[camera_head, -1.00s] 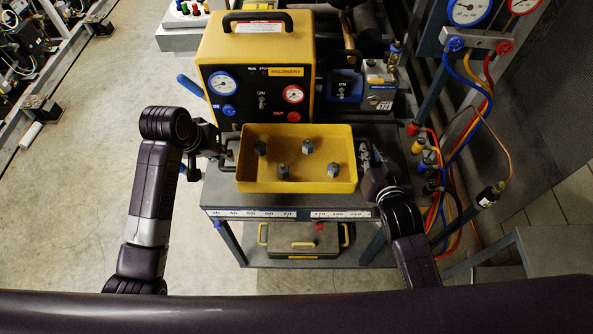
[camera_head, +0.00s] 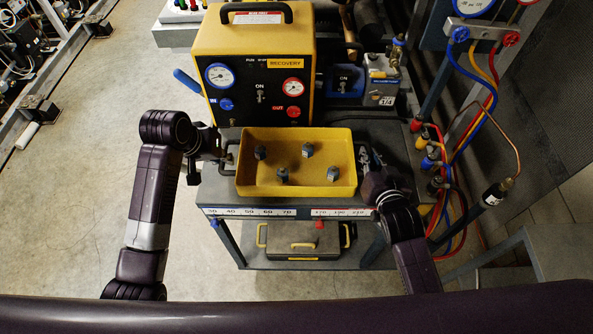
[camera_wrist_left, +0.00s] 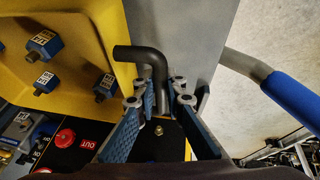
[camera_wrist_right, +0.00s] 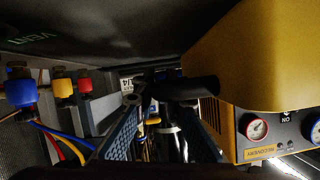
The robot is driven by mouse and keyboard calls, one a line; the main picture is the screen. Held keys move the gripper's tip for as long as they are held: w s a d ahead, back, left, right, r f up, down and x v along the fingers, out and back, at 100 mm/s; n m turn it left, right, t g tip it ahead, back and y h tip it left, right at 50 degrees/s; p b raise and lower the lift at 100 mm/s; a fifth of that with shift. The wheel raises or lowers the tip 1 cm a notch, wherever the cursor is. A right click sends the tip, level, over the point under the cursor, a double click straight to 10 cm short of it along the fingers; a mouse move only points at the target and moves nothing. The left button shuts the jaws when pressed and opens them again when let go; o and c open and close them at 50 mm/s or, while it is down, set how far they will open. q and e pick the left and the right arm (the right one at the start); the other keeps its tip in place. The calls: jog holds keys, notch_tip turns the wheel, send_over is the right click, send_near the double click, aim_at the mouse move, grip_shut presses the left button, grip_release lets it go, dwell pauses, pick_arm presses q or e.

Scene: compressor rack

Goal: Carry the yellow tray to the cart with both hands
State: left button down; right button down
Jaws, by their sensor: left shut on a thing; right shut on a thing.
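The yellow tray (camera_head: 295,188) is level over the front of the cart's grey top (camera_head: 215,185) in the head view. Several dark hex fittings with labels stand in it. I cannot tell whether its base touches the cart. My left gripper (camera_head: 222,152) is at its left side; in the left wrist view my left fingers (camera_wrist_left: 162,103) are shut around a bent black handle (camera_wrist_left: 138,53). My right gripper (camera_head: 367,163) is at its right side; in the right wrist view my right fingers (camera_wrist_right: 160,115) close on the dark handle (camera_wrist_right: 195,88), a dim, partly hidden grip.
The yellow recovery machine (camera_head: 255,45) stands directly behind the tray. Hoses and valves (camera_head: 432,160) stand close to the right of my right arm. A toolbox (camera_head: 303,240) sits on the cart's lower shelf. Open floor (camera_head: 90,200) lies at the left.

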pick_arm(q)
jog(key=shift+f+b, duration=0.4)
jog(key=shift+f, duration=0.15)
pick_arm(e)
jog(key=shift+f, duration=0.45)
pick_arm(q)
jog(key=c, duration=2.4)
grip_release()
jog(key=shift+f, duration=0.1)
pick_arm(e)
jog(key=c, duration=2.4)
grip_release()
jog(key=shift+f, duration=0.15)
pick_arm(q)
jog(key=o, duration=0.4)
pick_arm(e)
jog(key=o, duration=0.4)
pick_arm(q)
jog(key=shift+s, duration=0.1)
pick_arm(e)
jog(key=shift+s, duration=0.15)
pick_arm(q)
jog(key=v, duration=1.2)
pick_arm(e)
jog(key=v, duration=1.2)
